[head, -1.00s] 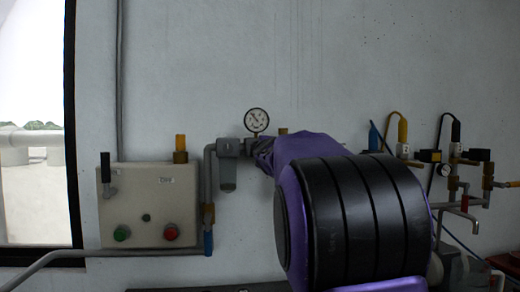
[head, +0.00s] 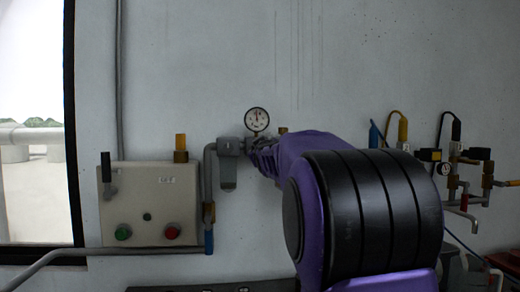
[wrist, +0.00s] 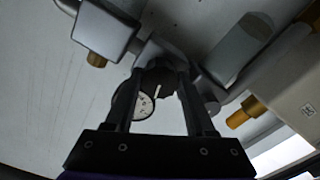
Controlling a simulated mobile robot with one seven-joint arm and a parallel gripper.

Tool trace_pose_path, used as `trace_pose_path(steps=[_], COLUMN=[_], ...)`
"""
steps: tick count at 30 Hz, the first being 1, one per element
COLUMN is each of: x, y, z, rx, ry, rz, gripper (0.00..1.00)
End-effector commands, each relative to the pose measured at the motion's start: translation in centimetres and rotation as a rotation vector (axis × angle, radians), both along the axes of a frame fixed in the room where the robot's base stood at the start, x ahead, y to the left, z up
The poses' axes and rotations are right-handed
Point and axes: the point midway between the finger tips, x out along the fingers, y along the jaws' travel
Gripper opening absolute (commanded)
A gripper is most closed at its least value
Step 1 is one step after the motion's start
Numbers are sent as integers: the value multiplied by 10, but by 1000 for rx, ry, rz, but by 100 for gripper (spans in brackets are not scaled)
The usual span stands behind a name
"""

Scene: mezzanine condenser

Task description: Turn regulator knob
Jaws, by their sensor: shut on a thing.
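The regulator knob (wrist: 168,82) is dark with a pale line on it, and it sits between the two black fingers of my gripper (wrist: 162,74) in the wrist view. The gripper is shut on it. In the head view my purple wrist and black arm link hide the knob and most of the gripper. The round white pressure gauge (head: 257,119) stands on top of the regulator, its needle close to upright. It also shows partly behind a finger in the wrist view (wrist: 143,106). The grey filter unit (head: 228,165) is just left of the gripper.
A beige control box (head: 148,205) with a lever and green and red buttons is on the wall at left. A grey pipe (head: 207,180) runs beside it. Valves and pipes (head: 455,165) are at right, past my arm. The wall above is bare.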

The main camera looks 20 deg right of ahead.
Motion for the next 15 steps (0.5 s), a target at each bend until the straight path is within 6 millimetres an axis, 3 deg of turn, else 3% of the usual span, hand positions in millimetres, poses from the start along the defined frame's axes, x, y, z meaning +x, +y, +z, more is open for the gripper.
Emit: trace_pose_path(steps=[15], x=[0], y=[0], z=[3], rx=[262], ry=[-82], rz=[1], gripper=[0])
